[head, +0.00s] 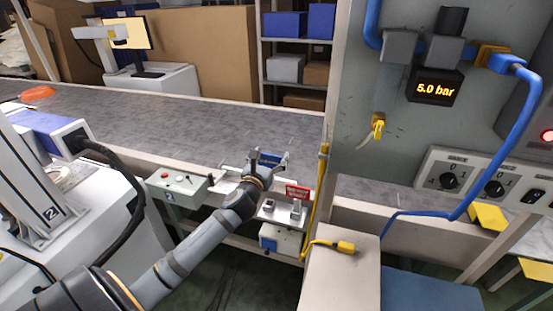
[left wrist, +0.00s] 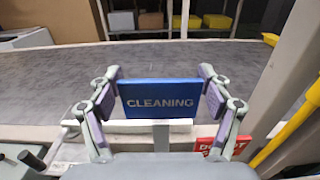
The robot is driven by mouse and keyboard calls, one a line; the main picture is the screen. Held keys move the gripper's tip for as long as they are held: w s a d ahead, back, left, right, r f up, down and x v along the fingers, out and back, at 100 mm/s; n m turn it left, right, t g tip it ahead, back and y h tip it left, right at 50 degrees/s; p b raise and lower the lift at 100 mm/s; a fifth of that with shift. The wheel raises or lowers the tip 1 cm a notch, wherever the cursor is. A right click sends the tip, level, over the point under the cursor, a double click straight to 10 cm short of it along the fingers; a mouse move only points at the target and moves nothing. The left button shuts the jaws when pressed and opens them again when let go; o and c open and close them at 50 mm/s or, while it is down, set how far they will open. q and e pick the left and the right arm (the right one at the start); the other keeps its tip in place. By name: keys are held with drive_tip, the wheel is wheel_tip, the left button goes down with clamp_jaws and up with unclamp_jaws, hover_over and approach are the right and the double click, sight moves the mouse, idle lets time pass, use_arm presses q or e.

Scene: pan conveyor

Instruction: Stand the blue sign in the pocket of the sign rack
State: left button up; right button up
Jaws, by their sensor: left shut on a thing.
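The blue sign (left wrist: 160,97), lettered CLEANING, is upright between the finger pads of my left gripper (head: 268,165). The gripper is shut on its two side edges. In the head view the blue sign (head: 269,158) shows just beyond the fingers, at the conveyor's near edge. A pale bar (left wrist: 130,126) with a short upright shows below the sign in the left wrist view. It may be part of the sign rack, but I cannot tell; no pocket shows clearly. I cannot tell whether the sign touches the bar. My right gripper is not in view.
A red sign (head: 297,191) stands close right of my gripper, above a small pale stand with switches. A yellow post (head: 321,185) rises farther right. A grey button box (head: 180,186) is to the left.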

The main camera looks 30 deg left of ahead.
use_arm(q)
drive_tip(key=shift+s+a+f, duration=0.1)
drive_tip(key=shift+a, duration=0.25)
drive_tip(key=shift+s+a, duration=0.15)
drive_tip(key=shift+a, duration=0.25)
drive_tip(key=shift+d, duration=0.25)
wheel_tip(320, 180, down, 5)
drive_tip(key=b, duration=0.3)
drive_tip(key=shift+f+b, duration=0.3)
drive_tip(key=shift+f, duration=0.1)
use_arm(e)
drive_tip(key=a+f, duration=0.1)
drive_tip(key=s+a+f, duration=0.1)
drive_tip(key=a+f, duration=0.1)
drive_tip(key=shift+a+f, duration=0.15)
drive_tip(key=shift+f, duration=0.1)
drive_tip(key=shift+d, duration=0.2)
